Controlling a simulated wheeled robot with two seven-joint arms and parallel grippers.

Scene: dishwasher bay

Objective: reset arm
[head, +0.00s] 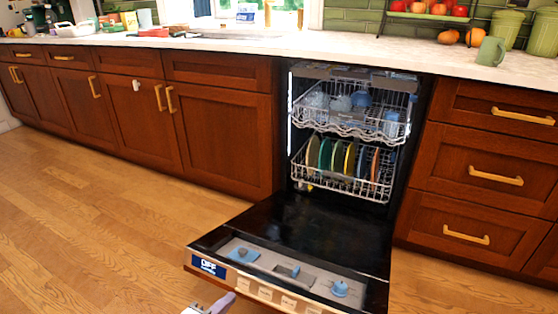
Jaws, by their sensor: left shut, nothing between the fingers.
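My left gripper (222,302) shows only partly at the bottom edge of the head view, just left of the lower front corner of the open dishwasher door (310,232). Its fingers are shut with nothing between them, and it looks apart from the door, though the exact gap is hard to judge. Most of my left arm is out of the picture. My right gripper is not in view.
The dishwasher door is folded down over the floor. Its upper rack (353,131) holds cups and bowls; the lower rack (345,185) holds several plates. Closed wooden cabinets (220,135) stand on both sides. The wooden floor (90,215) at left is clear. A green mug (490,52) stands on the counter.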

